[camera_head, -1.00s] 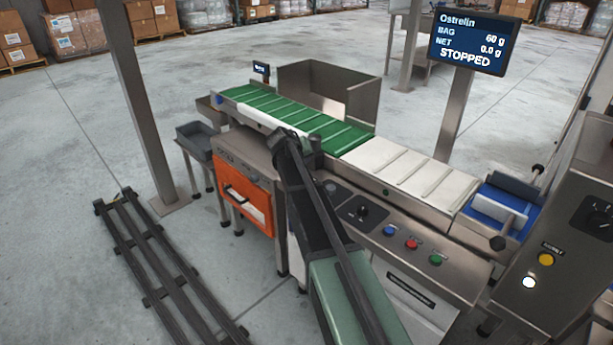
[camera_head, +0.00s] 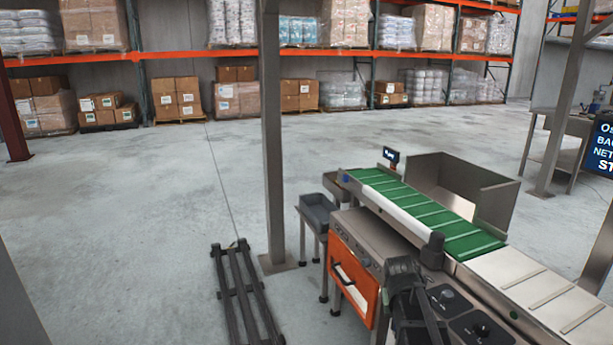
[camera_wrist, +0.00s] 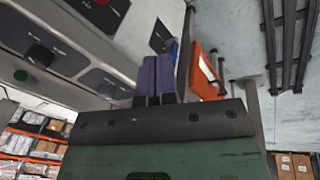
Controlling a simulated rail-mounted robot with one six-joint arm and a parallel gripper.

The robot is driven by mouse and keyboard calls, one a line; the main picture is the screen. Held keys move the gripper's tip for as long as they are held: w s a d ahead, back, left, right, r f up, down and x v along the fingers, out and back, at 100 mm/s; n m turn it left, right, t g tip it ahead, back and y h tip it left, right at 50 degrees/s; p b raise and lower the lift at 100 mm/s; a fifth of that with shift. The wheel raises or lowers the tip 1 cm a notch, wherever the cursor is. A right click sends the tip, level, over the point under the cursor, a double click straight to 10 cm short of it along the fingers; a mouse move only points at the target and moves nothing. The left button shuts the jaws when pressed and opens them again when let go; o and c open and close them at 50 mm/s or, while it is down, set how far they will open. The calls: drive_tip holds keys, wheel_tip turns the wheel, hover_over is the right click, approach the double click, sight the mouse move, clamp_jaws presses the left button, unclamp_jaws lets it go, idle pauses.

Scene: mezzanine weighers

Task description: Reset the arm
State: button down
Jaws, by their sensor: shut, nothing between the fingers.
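My gripper (camera_wrist: 157,80) shows in the wrist view as two purple fingers side by side, pressed together with nothing between them. It is beside the machine's control panel (camera_wrist: 75,60), which fills the upper left of that view. The orange-fronted drawer (camera_wrist: 204,70) shows just to the right of the fingers. In the head view, part of my dark arm shows at the lower edge, in front of the weigher. I cannot make out the fingers there.
The conveyor (camera_head: 415,211) has green flights and a pale section. The orange drawer front (camera_head: 353,282) faces left. A grey tray (camera_head: 318,211) stands beside a steel post (camera_head: 272,140). Dark floor rails (camera_head: 245,290) lie at left. Open floor reaches back to pallet racks (camera_head: 190,53).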

drive_tip(key=s+a+n+g+y, duration=0.1)
drive_tip(key=s+a, duration=0.4)
drive_tip(key=s, duration=0.3)
drive_tip(key=s+a+n+y, duration=0.1)
drive_tip(key=s+a+y, duration=0.1)
drive_tip(key=s+a, duration=0.5)
wheel_tip(320, 180, up, 17)
drive_tip(key=d+p, duration=0.2)
drive_tip(key=p, duration=1.5)
drive_tip(key=shift+w+p, duration=0.35)
drive_tip(key=shift+r, duration=0.1)
